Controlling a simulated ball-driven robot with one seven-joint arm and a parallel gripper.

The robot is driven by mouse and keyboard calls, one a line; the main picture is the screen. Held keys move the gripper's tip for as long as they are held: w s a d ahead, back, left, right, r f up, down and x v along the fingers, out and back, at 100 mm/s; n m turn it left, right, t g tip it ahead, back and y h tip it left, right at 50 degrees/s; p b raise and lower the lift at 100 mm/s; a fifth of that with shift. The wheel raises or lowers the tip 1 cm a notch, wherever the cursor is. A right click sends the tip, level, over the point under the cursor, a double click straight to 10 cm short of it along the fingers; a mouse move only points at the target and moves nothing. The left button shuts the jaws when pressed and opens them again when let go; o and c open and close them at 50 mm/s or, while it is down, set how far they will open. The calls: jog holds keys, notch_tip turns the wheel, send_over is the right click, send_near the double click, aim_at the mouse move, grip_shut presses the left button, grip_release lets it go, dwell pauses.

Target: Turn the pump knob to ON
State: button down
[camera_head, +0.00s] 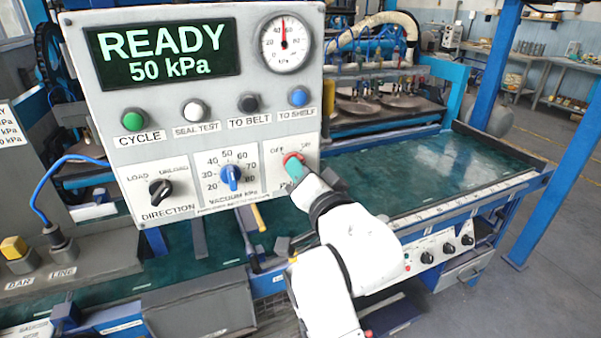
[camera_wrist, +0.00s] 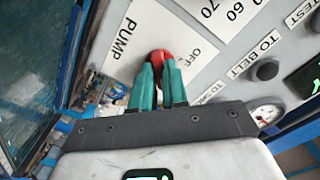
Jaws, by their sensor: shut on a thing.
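The red pump knob (camera_head: 289,156) is at the lower right of the grey control panel (camera_head: 270,107), under the OFF and ON labels. My gripper (camera_head: 293,163) is at the knob, coming from the lower right. In the wrist view the two teal fingers of my gripper (camera_wrist: 158,68) are shut on the red knob (camera_wrist: 161,55), one on each side. The OFF label lies right of the knob there, and the PUMP label lies to its left. The fingers hide most of the knob, so I cannot tell which way it points.
The display (camera_head: 162,54) reads READY 50 kPa, beside a round gauge (camera_head: 285,43). The blue vacuum knob (camera_head: 230,177) is left of my gripper, and the black direction knob (camera_head: 160,189) is farther left. A green belt (camera_head: 430,170) extends behind the panel.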

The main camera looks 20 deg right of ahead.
jog(key=c, duration=1.1)
grip_release()
jog(key=shift+c, duration=0.2)
jog(key=shift+s, duration=0.1)
jog(key=s+b, duration=0.1)
jog(key=s, duration=0.9)
jog(key=shift+s+b, duration=0.3)
jog(key=shift+b, duration=0.1)
